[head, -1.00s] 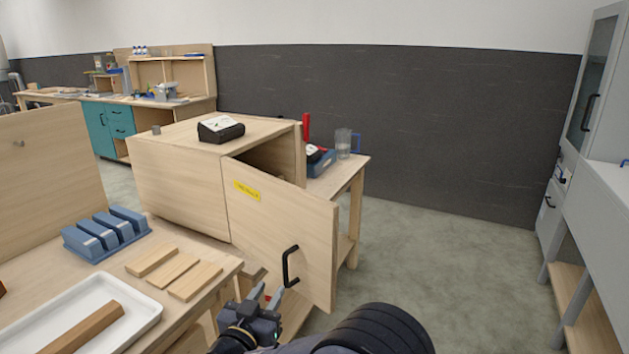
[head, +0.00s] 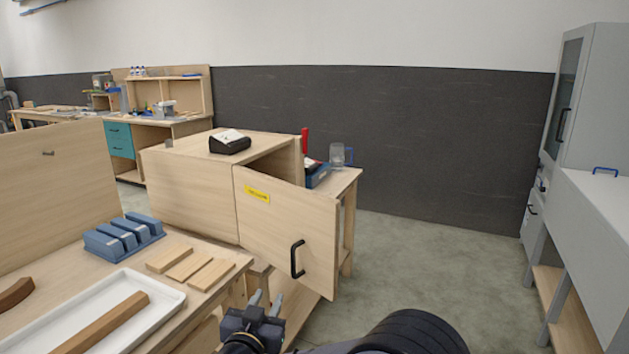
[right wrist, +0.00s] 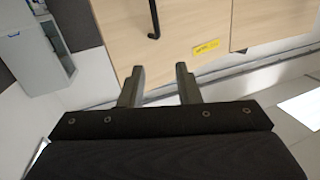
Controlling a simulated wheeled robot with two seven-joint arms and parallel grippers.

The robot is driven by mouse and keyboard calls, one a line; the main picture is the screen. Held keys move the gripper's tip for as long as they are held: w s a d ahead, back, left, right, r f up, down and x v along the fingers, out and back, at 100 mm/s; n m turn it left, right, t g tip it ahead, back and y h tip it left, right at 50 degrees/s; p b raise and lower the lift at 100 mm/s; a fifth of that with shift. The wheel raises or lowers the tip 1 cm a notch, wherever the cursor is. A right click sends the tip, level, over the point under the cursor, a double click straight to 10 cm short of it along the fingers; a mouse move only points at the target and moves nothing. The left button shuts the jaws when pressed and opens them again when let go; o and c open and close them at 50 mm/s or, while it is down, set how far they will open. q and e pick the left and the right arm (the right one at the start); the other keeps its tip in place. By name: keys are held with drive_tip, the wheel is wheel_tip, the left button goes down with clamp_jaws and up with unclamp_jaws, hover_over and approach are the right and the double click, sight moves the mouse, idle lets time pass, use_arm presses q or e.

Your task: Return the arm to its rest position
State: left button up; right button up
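My right gripper (head: 265,304) is low in the middle of the head view, in front of and below the half-open cabinet door (head: 285,225). In the right wrist view its two fingers (right wrist: 160,84) are apart with nothing between them. The door's black handle (head: 297,259) is clear of the fingers; it also shows in the right wrist view (right wrist: 154,18). The wooden cabinet (head: 190,188) stands behind the door, its inside mostly hidden. My left gripper is in neither view.
A bench at left holds a white tray (head: 70,308) with a wooden bar, several thin slats (head: 183,263) and a blue block holder (head: 124,236). A black meter (head: 229,143) sits on the cabinet. Grey cabinets (head: 590,120) stand at right. The floor between (head: 430,260) is clear.

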drive_tip(key=w+d+r+y+p, duration=0.1)
drive_tip(key=w+d+r+y, duration=0.1)
drive_tip(key=d+r+y, duration=0.35)
drive_tip(key=s+d+r+n+g+y+p, duration=0.1)
drive_tip(key=s+d+r+g+y, duration=0.2)
drive_tip(key=d, duration=0.4)
drive_tip(key=s+d+r+n+g+y+p, duration=0.1)
drive_tip(key=s+d+r, duration=0.2)
drive_tip(key=s+d, duration=0.25)
drive_tip(key=s+d+f+g+h, duration=0.1)
drive_tip(key=s+d+f+g, duration=0.1)
drive_tip(key=s, duration=0.6)
drive_tip(key=s+d+f+g+p, duration=0.1)
drive_tip(key=s+d+f+g, duration=0.2)
drive_tip(key=s, duration=0.6)
drive_tip(key=s+d+f+g+h+p, duration=0.1)
drive_tip(key=s+d+f+g, duration=0.1)
drive_tip(key=s+d+f, duration=0.3)
drive_tip(key=s+d, duration=0.2)
drive_tip(key=s, duration=0.1)
drive_tip(key=shift+s+d+f+m+g+h, duration=0.15)
drive_tip(key=shift+s+f+m+g+h, duration=0.15)
drive_tip(key=shift+s+m+h, duration=0.1)
drive_tip(key=shift+r, duration=0.1)
